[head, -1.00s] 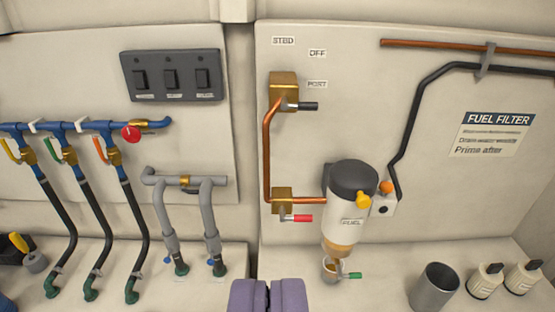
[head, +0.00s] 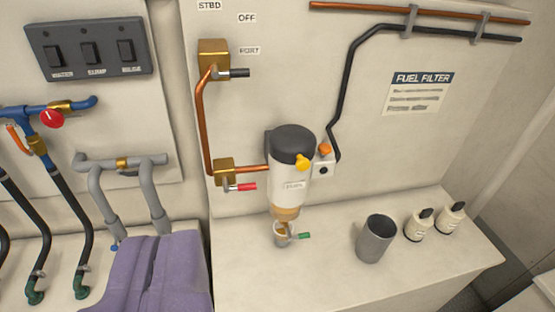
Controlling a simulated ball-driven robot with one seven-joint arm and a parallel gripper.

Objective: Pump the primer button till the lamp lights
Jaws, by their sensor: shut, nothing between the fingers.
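The fuel filter (head: 290,188) is a white cylinder with a dark cap, fixed to the wall panel near the middle of the head view. A yellow knob (head: 302,162), which looks like the primer button, sticks out at the cap's lower right. Beside it is a small pale box (head: 330,165) with an orange piece (head: 325,149) on top, possibly the lamp, and a dark round spot on its face. I cannot tell whether the orange piece is lit. My gripper (head: 157,245), with purple fingers, is shut and empty at the lower left, apart from the filter.
A red-handled valve (head: 242,187) and copper pipe lie left of the filter. A clear bowl with a green tap (head: 303,236) hangs below it. A grey cup (head: 376,240) and two white bottles (head: 419,226) stand on the ledge at right. Grey hoses (head: 155,200) rise behind my gripper.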

